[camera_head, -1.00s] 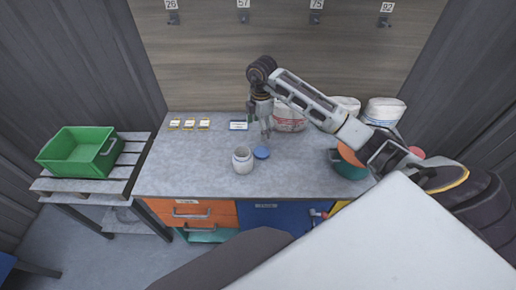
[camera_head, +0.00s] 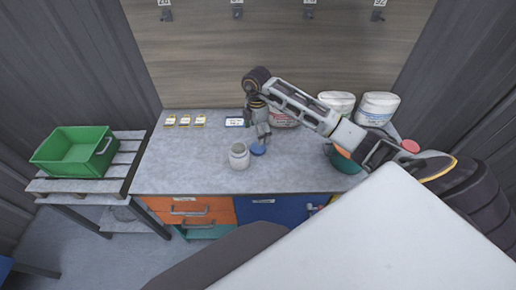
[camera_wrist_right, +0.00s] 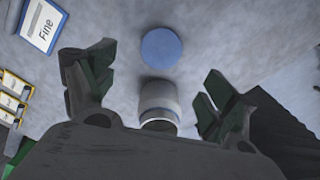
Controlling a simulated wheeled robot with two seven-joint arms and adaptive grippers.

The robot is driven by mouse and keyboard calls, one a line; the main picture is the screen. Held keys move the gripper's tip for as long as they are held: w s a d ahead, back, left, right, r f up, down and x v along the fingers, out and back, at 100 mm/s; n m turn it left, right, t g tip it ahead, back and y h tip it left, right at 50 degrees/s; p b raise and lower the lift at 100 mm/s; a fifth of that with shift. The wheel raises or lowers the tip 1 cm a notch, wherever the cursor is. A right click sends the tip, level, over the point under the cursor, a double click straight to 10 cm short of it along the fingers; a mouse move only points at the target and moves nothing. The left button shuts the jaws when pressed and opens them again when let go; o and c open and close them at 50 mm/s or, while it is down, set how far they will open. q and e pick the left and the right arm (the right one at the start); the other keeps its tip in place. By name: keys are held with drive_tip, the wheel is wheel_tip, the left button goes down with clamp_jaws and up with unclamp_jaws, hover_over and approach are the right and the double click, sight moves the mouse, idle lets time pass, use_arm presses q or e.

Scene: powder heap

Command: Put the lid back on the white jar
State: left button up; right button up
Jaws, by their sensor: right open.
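The white jar (camera_head: 239,157) stands upright and uncovered on the grey worktable, near its front edge. The blue lid (camera_head: 258,150) lies flat on the table just right of the jar and a little behind it. My right gripper (camera_head: 263,140) is open and empty just above and behind the lid. In the right wrist view the blue lid (camera_wrist_right: 161,48) lies beyond the open fingers and the jar (camera_wrist_right: 159,103) shows between them, partly cut off by the gripper body. My left gripper is not in view.
A label card (camera_head: 236,122) and several small yellow-edged cards (camera_head: 185,121) lie at the back left. A green crate (camera_head: 75,153) sits on a side stand. The table's left front is clear.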

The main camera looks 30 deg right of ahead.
sight(258, 147)
wheel_tip(258, 147, down, 3)
drive_tip(key=shift+f, duration=0.25)
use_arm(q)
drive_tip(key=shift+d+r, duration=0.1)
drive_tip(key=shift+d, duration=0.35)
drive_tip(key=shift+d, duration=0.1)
use_arm(e)
drive_tip(key=shift+s+d+f+p, duration=0.15)
drive_tip(key=shift+f+p, duration=0.1)
drive_tip(key=shift+f, duration=0.7)
drive_tip(key=shift+w+d+f+p, duration=0.1)
drive_tip(key=shift+f+p, duration=0.1)
drive_tip(key=shift+f, duration=0.75)
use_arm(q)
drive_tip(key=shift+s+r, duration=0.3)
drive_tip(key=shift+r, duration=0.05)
use_arm(e)
drive_tip(key=shift+f, duration=0.7)
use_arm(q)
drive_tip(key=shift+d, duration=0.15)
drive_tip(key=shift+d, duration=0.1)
use_arm(e)
drive_tip(key=c, duration=0.9)
